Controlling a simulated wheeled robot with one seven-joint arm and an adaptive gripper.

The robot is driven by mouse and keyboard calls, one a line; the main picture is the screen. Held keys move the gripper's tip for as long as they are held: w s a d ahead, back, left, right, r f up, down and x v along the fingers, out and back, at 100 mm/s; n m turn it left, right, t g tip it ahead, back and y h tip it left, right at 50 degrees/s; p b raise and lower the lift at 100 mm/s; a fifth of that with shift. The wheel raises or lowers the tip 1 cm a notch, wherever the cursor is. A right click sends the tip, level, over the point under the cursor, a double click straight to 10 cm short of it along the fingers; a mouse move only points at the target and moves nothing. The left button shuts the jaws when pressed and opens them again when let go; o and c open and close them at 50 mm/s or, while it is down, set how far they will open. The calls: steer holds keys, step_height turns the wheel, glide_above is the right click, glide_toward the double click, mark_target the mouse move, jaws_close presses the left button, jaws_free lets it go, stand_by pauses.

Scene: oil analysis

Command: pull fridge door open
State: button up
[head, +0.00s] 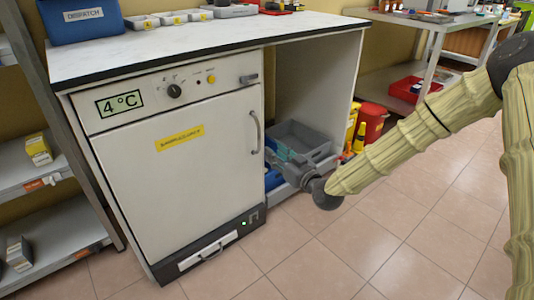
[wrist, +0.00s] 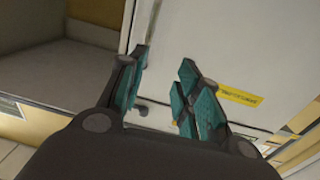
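The fridge (head: 170,190) is a white unit under the counter with a "4°C" display. Its door (head: 185,165) looks shut and carries a yellow label. A curved vertical grey handle (head: 256,132) sits at the door's right edge. My gripper (head: 273,153) is just right of and below the handle, apart from it as far as I can tell. In the wrist view my gripper (wrist: 163,66) is open, with teal pads spread and nothing clearly between them. The white door (wrist: 210,50) with its yellow label (wrist: 240,96) lies beyond the fingers.
A grey crate (head: 310,140) stands in the open bay right of the fridge, close behind my gripper. A red bin (head: 371,122) stands further right. Shelves (head: 50,215) are at left. The tiled floor (head: 350,240) in front is clear.

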steer(key=s+d+h, duration=0.1)
steer(key=s+d, duration=0.9)
steer(key=shift+m+t, duration=0.4)
steer(key=shift+d, duration=0.1)
